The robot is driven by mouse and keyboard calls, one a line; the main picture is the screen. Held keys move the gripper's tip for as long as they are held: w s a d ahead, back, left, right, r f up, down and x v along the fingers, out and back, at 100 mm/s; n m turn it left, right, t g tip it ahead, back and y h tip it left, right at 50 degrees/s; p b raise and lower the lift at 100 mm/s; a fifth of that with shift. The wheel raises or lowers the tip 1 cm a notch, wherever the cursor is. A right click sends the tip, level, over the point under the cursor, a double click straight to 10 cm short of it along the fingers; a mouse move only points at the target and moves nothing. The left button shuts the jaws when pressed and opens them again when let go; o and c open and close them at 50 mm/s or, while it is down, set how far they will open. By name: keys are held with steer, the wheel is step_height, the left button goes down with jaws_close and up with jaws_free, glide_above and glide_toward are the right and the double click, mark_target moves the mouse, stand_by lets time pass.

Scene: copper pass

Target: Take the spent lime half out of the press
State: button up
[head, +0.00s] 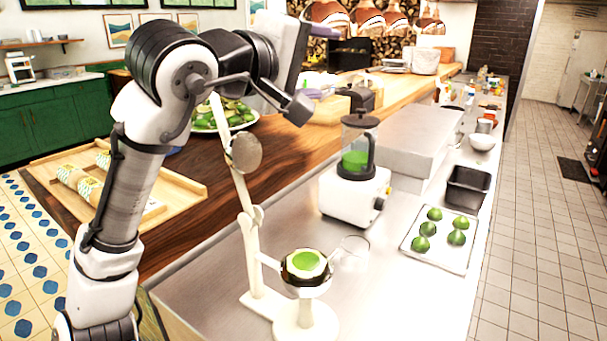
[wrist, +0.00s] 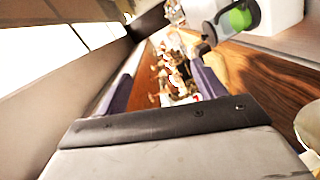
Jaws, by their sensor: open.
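The white press (head: 250,230) stands on the steel counter at front centre in the head view, its long handle raised. The spent lime half (head: 306,260), bright green on top, sits in the press's dark-rimmed cup. My gripper (wrist: 160,80) is open and empty in the wrist view, its purple fingers apart. In the head view my arm reaches up and over, well above the press and apart from it; the fingers are mostly hidden behind the wrist there. The press and the lime half do not show clearly in the wrist view.
A clear glass (head: 354,250) stands beside the cup. A blender (head: 350,195) with green contents stands behind. A tray (head: 418,262) of several green limes and a dark bin (head: 467,190) lie at right. A wooden tray (head: 190,180) is at left. Bare steel lies in front of the lime tray.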

step_height(320, 180, down, 7)
steer(key=d+n+g+y, duration=0.2)
steer(key=n+g+y, duration=0.2)
steer(key=g, duration=0.2)
steer(key=n+g+y+p, duration=0.2)
steer(key=n+g+y, duration=0.4)
steer(key=n+g, duration=0.1)
glide_toward(305, 250)
step_height(305, 250, down, 4)
steer(key=shift+d+f, duration=0.1)
steer(key=shift+d, duration=0.05)
steer(key=shift+d+f+p, duration=0.1)
steer(key=shift+f+p, duration=0.4)
steer(key=shift+f, duration=0.85)
steer(key=shift+d+f+p, duration=0.15)
steer(key=shift+f+p, duration=0.3)
steer(key=shift+f, duration=0.9)
steer(key=c, duration=0.8)
